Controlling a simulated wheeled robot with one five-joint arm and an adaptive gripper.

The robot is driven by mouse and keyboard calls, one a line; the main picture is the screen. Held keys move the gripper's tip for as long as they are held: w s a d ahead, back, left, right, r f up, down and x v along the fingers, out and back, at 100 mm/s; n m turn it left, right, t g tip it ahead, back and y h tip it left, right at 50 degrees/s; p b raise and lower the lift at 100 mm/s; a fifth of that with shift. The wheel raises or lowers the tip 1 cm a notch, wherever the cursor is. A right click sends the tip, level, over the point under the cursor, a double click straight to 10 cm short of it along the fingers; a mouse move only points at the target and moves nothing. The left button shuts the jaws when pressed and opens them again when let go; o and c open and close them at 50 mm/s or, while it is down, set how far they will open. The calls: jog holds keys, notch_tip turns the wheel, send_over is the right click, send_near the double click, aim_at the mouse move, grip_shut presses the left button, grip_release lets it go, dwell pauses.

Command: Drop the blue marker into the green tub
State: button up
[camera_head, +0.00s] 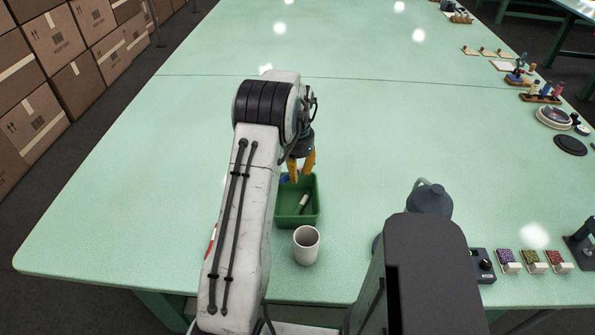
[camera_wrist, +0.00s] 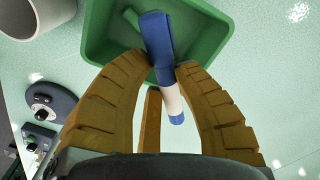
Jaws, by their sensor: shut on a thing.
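The green tub (camera_head: 284,215) stands on the pale green table, and its wall also shows in the wrist view (camera_wrist: 215,27). A white and green marker (camera_head: 303,203) lies inside it. My gripper (camera_head: 300,170) is above the tub's far side in the head view. It is shut on the blue marker (camera_wrist: 157,40), which has a blue cap, a pale body and a blue end. In the wrist view the blue marker overlaps the tub. In the head view only a small blue part (camera_head: 284,179) shows beside the fingers.
A white cup (camera_head: 307,246) stands just in front of the tub. A dark grey kettle-like thing (camera_head: 429,198) and a control box (camera_head: 483,265) are to the right. Several items line the table's right edge. The table behind the tub is clear.

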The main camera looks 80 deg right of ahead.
jog(key=shift+f+b, duration=1.9)
jog(key=shift+f, duration=1.1)
jog(key=o, duration=0.9)
jog(key=shift+r, duration=0.1)
notch_tip(320, 180, up, 12)
